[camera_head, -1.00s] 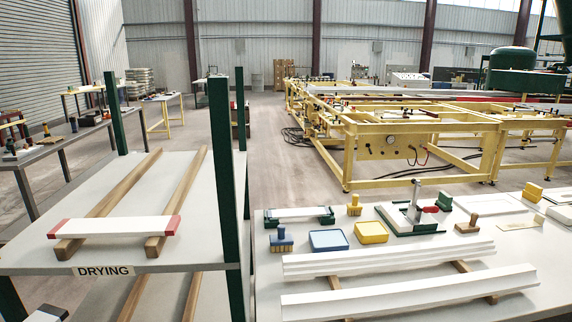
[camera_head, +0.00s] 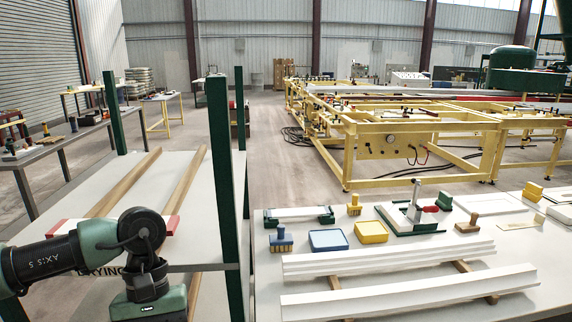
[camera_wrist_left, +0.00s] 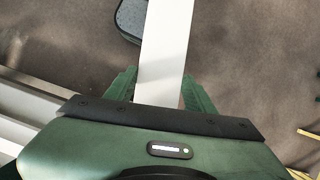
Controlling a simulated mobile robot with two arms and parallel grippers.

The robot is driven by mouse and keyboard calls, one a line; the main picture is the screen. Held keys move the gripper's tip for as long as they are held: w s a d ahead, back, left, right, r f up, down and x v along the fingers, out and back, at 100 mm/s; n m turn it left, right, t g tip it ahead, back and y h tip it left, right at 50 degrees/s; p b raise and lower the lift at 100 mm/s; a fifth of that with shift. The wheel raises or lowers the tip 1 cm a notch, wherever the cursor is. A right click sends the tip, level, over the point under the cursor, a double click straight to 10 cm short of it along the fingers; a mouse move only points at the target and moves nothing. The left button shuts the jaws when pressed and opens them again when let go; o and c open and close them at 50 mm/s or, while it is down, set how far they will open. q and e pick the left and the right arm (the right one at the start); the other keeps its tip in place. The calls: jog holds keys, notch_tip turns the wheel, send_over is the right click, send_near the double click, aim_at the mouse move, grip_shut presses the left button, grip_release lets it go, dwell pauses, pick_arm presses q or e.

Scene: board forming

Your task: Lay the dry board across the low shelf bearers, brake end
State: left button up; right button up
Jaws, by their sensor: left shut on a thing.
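My left gripper (camera_wrist_left: 160,86) is shut on a plain white board (camera_wrist_left: 168,35) in the left wrist view. The board runs between its two green fingers and on past the top edge, over grey floor. In the head view my left arm reaches in front of the drying rack; its fingers and the held board are out of that picture. The low shelf (camera_head: 95,300) shows under the upper one, with one wooden bearer (camera_head: 195,292) in sight; my arm hides much of it. My right gripper is in neither view.
A red-ended white board (camera_head: 172,225) lies across the upper shelf's wooden bearers (camera_head: 187,180), partly behind my arm. A green post (camera_head: 222,190) stands right of my arm. The bench (camera_head: 265,290) at right holds long white mouldings (camera_head: 410,291) and tools.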

pick_arm(q)
jog(key=m, duration=0.1)
jog(key=d+m+y, duration=0.1)
jog(key=shift+r+m, duration=0.15)
jog(key=shift+m, duration=0.55)
